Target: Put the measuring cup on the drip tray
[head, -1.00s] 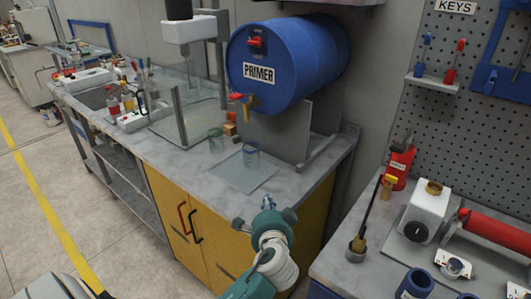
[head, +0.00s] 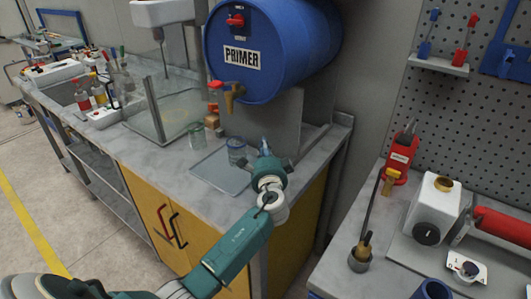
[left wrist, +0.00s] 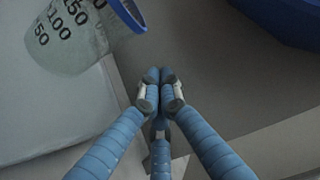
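The measuring cup (head: 236,152) is clear with a blue rim. It appears to stand upright on the back right part of the pale flat drip tray (head: 217,179), below the drum's tap. In the left wrist view the cup (left wrist: 88,30) is at the upper left, with black volume marks, and a pale tray surface (left wrist: 50,120) lies under it. My left gripper (head: 264,146) is just right of the cup and apart from it. Its blue fingertips (left wrist: 160,76) are together with nothing between them. My right gripper is not in view.
A greenish glass (head: 197,135) stands left of the tray. The blue primer drum (head: 270,50) with a tap (head: 232,92) overhangs the bench. Small orange-brown blocks (head: 212,119) stand behind. An upright grey panel (head: 282,125) is close behind my gripper. The bench front left is clear.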

